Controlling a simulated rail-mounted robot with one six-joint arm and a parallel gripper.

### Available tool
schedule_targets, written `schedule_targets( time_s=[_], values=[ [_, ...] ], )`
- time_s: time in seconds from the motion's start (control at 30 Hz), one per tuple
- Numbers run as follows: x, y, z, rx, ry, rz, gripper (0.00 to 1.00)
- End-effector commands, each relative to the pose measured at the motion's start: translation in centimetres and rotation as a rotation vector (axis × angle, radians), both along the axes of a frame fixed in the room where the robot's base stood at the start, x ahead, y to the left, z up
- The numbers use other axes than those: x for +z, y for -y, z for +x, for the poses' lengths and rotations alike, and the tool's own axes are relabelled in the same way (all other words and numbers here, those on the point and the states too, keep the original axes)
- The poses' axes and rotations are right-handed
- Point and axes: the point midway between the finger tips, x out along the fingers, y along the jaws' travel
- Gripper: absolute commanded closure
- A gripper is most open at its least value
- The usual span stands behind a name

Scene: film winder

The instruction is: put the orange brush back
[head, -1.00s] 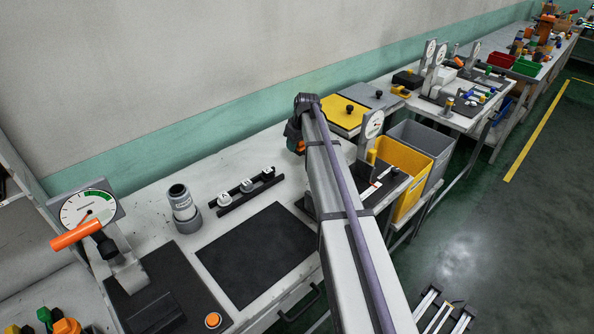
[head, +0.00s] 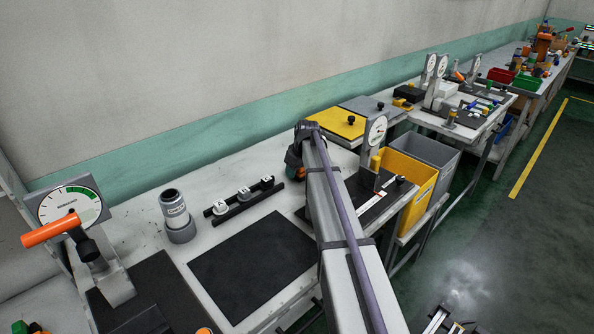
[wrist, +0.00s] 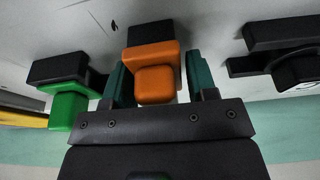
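The orange brush (wrist: 153,70) is in the middle of the wrist view, with a dark part (wrist: 150,31) on its far side. My gripper (wrist: 155,72) has its two teal fingers on either side of the brush. The left finger looks close against the orange body, and a thin gap seems to show at the right one. I cannot tell whether the fingers press on the brush. In the head view my gripper (head: 295,170) is mostly hidden behind my arm, over the bench near its back edge.
A green brush-like piece with a black part (wrist: 68,100) stands beside the orange one. A black rack with white-topped pieces (head: 243,198), a grey cylinder (head: 176,215) and a dial gauge (head: 372,135) stand nearby. The black mat (head: 250,265) is bare.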

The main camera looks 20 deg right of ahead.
Motion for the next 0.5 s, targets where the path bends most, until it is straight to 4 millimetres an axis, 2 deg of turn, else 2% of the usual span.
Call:
schedule_targets(
  time_s=[0.03, 0.13, 0.37, 0.5],
  values=[
    [0.0, 0.0, 0.0, 0.0, 0.0, 0.0, 0.43],
    [0.0, 0.0, 0.0, 0.0, 0.0, 0.0, 0.33],
    [0.1, 0.0, 0.0, 0.0, 0.0, 0.0, 0.33],
    [1.4, 0.0, -0.2, 0.0, 0.0, 0.0, 0.33]
  ],
)
